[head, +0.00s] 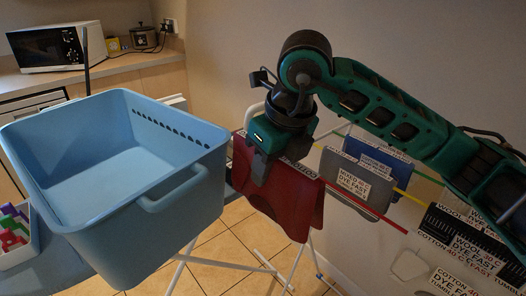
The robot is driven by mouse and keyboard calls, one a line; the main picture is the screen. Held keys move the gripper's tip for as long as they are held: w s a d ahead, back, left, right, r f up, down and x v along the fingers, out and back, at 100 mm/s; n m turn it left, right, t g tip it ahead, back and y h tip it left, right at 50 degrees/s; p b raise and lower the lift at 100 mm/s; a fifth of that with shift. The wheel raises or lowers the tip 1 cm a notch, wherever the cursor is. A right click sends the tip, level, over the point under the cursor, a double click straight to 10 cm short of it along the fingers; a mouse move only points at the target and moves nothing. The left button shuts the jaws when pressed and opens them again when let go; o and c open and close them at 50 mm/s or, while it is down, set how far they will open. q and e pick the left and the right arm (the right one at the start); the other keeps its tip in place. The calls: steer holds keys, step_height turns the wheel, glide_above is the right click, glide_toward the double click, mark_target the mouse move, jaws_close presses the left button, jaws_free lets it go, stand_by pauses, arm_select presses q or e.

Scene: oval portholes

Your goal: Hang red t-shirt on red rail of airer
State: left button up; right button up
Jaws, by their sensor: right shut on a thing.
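The red t-shirt (290,206) hangs in folded form at the centre, its top edge at my right gripper (262,168). That gripper points down and is shut on the shirt's upper left part. The red rail (372,215) of the airer (297,262) comes out from the shirt's right side and runs to the lower right. The shirt lies across the rail's line; I cannot tell whether its weight rests on the rail. The gripper hides part of its top. My left gripper is not in view.
A grey garment (352,185) and a blue garment (385,172), both labelled, hang behind on the airer near the yellow rail (412,198). An empty blue basket (135,195) stands left. Pegs (12,228) lie in a tray. Labelled dark fabric (470,240) is at right.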

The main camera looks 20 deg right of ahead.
steer(key=w+d+b, duration=0.1)
steer(key=w+d, duration=0.1)
steer(key=d, duration=0.3)
steer(key=w+d+f, duration=0.1)
steer(key=w+d, duration=0.1)
steer(key=d, duration=0.3)
steer(key=w+d+f+b, duration=0.1)
steer(key=w+d, duration=0.1)
steer(key=d, duration=0.3)
steer(key=shift+w+f+b, duration=0.15)
steer(key=shift+w+b, duration=0.05)
steer(key=shift+b, duration=0.1)
steer(key=shift+f+b, duration=0.45)
steer(key=shift+f, duration=0.2)
steer(key=shift+f+b, duration=0.45)
steer(key=shift+f, duration=0.2)
steer(key=shift+f+b, duration=1.15)
steer(key=shift+f, duration=0.55)
step_height(320, 180, down, 2)
steer(key=shift+b, duration=0.7)
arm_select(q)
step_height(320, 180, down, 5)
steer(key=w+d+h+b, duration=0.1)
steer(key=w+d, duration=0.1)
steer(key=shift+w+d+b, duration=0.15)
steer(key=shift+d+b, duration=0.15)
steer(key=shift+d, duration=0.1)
arm_select(e)
steer(key=shift+f, duration=1.2)
